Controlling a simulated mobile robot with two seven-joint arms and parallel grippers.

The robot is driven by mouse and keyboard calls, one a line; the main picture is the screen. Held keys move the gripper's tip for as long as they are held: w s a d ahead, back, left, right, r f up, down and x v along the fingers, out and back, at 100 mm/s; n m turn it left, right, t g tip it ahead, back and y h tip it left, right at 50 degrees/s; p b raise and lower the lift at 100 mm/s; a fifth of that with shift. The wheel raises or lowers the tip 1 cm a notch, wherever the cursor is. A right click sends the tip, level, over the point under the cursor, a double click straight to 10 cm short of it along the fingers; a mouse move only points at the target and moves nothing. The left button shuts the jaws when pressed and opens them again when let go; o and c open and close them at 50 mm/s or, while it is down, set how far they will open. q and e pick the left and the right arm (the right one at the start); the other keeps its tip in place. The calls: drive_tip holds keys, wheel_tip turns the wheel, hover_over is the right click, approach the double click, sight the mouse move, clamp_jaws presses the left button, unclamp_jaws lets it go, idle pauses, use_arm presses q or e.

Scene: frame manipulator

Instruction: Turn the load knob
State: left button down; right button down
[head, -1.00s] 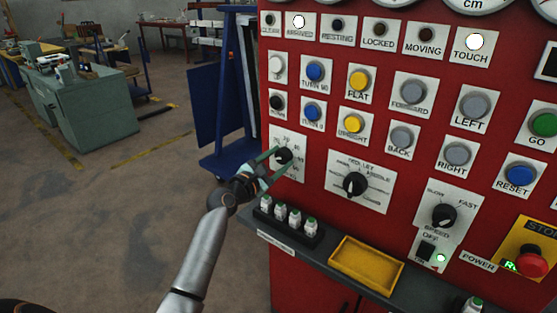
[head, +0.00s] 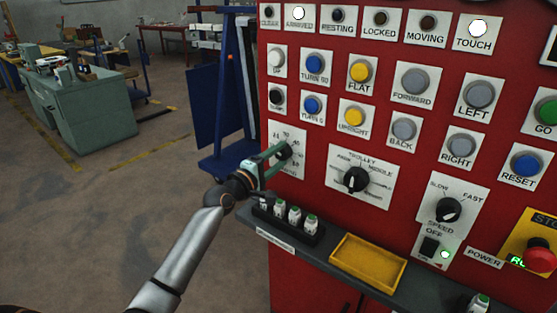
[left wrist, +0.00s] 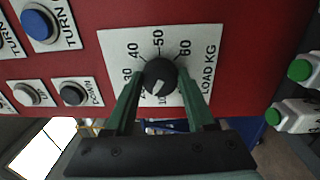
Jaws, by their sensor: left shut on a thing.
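The load knob (left wrist: 160,76) is a round black knob with a pale mark, on a white plate lettered "LOAD KG" (left wrist: 207,72). In the left wrist view it sits between the two green fingers of my left gripper (left wrist: 163,82). In the head view my left gripper (head: 280,153) reaches the left side of the red panel (head: 320,165), shut on the load knob (head: 285,150). The fingers partly cover the knob there. The mark appears to face the lower side of the dial in the wrist view; its exact reading is unclear. My right gripper is not in view.
The trolley knob (head: 355,180) is right of the load plate, with the speed knob (head: 447,209) beyond. Below, a grey shelf (head: 320,262) holds small green-capped bottles (head: 295,217) and a yellow tray (head: 368,262). Buttons sit above. The "ARRIVED" (head: 298,13) and "TOUCH" (head: 478,28) lamps are lit.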

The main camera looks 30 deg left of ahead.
use_arm(q)
drive_tip(key=m+b, duration=0.1)
drive_tip(key=m, duration=0.3)
drive_tip(key=shift+f, duration=0.2)
drive_tip(key=shift+m, duration=0.9)
drive_tip(key=m, duration=0.5)
drive_tip(key=shift+a+h, duration=0.15)
drive_tip(key=shift+h, duration=0.25)
drive_tip(key=shift+m, duration=0.6)
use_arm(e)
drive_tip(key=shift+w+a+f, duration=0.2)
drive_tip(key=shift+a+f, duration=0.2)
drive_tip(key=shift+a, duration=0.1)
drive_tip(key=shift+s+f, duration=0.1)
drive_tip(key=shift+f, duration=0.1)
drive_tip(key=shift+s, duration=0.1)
use_arm(q)
drive_tip(key=shift+c, duration=1.2)
unclamp_jaws()
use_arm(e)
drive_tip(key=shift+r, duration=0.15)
